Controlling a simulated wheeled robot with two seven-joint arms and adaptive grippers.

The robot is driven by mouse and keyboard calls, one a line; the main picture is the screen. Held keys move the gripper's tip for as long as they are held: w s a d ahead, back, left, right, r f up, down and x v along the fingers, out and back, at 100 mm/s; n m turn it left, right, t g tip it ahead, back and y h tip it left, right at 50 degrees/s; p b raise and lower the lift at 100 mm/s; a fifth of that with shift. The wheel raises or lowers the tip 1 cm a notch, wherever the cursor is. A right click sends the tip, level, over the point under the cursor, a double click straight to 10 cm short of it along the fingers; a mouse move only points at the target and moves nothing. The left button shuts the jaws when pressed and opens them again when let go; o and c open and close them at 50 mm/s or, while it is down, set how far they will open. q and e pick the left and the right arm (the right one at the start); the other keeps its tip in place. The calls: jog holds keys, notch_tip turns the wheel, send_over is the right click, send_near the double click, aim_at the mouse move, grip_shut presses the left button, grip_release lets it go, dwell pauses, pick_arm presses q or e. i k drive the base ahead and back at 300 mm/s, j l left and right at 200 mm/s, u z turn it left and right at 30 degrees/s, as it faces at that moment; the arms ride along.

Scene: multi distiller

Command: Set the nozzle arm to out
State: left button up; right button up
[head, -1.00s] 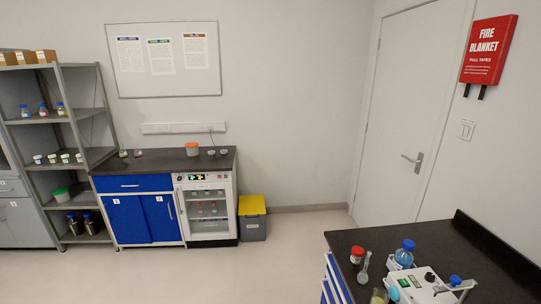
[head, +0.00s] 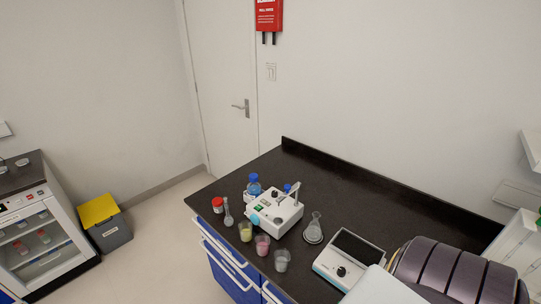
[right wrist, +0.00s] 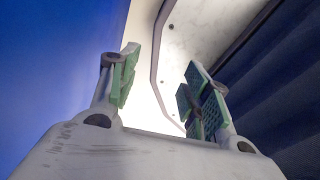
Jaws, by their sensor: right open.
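A white benchtop device (head: 276,214) with a black knob and a green display stands on the black counter in the head view. A thin grey nozzle arm (head: 295,191) rises from its right side; its exact direction is too small to tell. A blue-capped bottle is close behind the device. My right gripper (right wrist: 160,78) shows in the right wrist view with its green-padded fingers apart and nothing between them. It is away from the device. My left gripper is not in view.
Blue drawers (head: 226,268) are below. A yellow-lidded bin (head: 104,224) stands on the floor at left.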

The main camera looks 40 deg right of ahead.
aim_at(289, 191)
jog(key=z, duration=1.5)
jog(key=k+j, duration=0.1)
jog(key=k, duration=0.4)
